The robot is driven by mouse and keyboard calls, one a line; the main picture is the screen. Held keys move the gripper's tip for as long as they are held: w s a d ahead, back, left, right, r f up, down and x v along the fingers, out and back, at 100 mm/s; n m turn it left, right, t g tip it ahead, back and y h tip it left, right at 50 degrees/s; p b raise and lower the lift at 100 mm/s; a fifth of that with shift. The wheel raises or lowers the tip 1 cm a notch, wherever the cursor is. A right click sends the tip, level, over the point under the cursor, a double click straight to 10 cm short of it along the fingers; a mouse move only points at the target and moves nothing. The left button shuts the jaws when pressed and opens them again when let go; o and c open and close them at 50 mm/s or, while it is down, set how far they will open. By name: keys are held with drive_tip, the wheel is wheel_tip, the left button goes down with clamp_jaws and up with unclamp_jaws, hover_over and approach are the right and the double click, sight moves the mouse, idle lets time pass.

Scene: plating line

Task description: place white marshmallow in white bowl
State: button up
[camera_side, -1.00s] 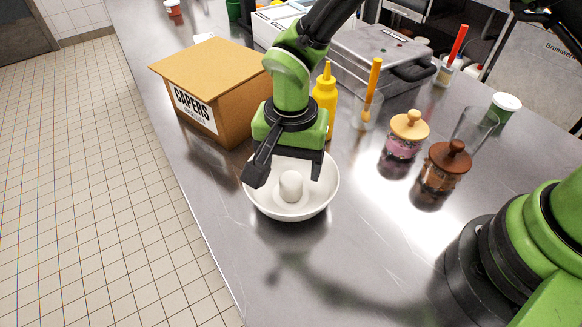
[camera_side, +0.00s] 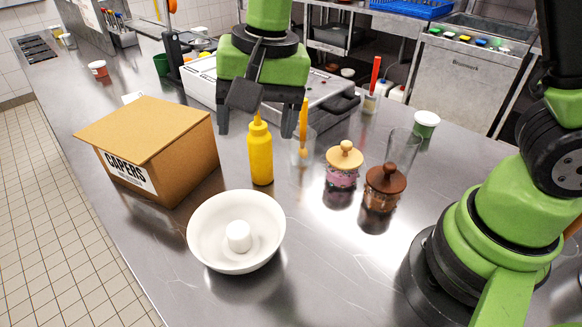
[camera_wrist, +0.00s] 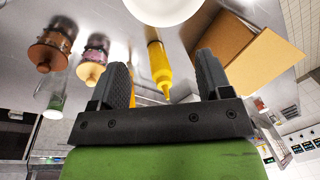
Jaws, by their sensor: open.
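The white marshmallow (camera_side: 239,236) stands upright inside the white bowl (camera_side: 205,250) on the steel counter, near the bowl's middle. The bowl's edge also shows at the top of the wrist view (camera_wrist: 165,12); the marshmallow cannot be seen there. My gripper (camera_side: 263,128) is raised above the counter, behind and above the bowl, well apart from both. Its two dark fingers are spread with nothing between them in the wrist view (camera_wrist: 165,88).
A yellow squeeze bottle (camera_side: 260,155) stands behind the bowl. A capers carton (camera_side: 150,140) is at left. A glass with a brush (camera_side: 302,150), a pink jar (camera_side: 343,170) and a brown jar (camera_side: 384,192) stand to the right. The counter in front of the jars is clear.

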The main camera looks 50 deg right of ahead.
drive_tip(key=s+d+r+n+t, duration=0.2)
drive_tip(key=s+d+r, duration=0.3)
drive_tip(key=s, duration=0.2)
drive_tip(key=s+d+r+n+t, duration=0.1)
drive_tip(key=s+d+r+t, duration=0.2)
drive_tip(key=s+d+r, duration=0.2)
drive_tip(key=s, duration=0.3)
drive_tip(key=shift+d+n+t+y, duration=0.3)
drive_tip(key=shift+n+y, duration=0.1)
